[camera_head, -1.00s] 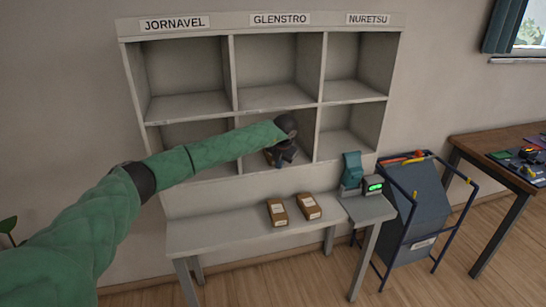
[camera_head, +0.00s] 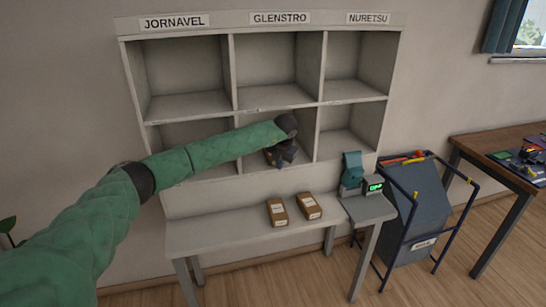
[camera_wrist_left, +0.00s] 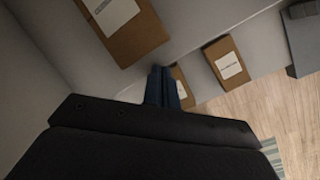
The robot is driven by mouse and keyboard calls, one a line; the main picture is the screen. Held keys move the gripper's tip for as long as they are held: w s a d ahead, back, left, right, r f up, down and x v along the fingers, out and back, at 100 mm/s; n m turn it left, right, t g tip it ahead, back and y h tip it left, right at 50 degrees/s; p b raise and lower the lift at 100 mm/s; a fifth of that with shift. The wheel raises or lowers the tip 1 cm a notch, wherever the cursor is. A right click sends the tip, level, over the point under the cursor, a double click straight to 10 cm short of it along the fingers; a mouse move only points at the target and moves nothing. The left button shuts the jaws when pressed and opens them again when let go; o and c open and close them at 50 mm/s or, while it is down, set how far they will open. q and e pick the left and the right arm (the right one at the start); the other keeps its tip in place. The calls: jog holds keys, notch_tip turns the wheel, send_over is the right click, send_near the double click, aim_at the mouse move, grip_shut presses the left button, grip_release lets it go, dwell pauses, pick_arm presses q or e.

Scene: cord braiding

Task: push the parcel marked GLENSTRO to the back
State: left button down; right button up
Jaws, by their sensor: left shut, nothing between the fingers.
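My left gripper (camera_head: 279,162) is inside the lower middle compartment of the grey shelf (camera_head: 275,104), in the GLENSTRO column (camera_head: 280,18). Its blue fingers (camera_wrist_left: 161,74) are shut and empty in the left wrist view. A brown parcel (camera_wrist_left: 143,36) with a white label lies close to the fingertips there; I cannot tell whether they touch. Its label is too small to read, and my gripper and arm hide it in the head view. My right gripper is not in view.
Two brown parcels, left (camera_head: 277,213) and right (camera_head: 309,206), lie on the grey table (camera_head: 225,228) below the shelf. A teal device with a lit display (camera_head: 375,187) stands at its right end. A dark cart (camera_head: 416,215) stands beside it. Other compartments look empty.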

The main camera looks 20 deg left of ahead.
pick_arm(q)
jog(key=shift+s, duration=0.1)
notch_tip(320, 180, up, 7)
jog(key=shift+p, duration=0.35)
dwell(0.5)
jog(key=shift+r, duration=0.1)
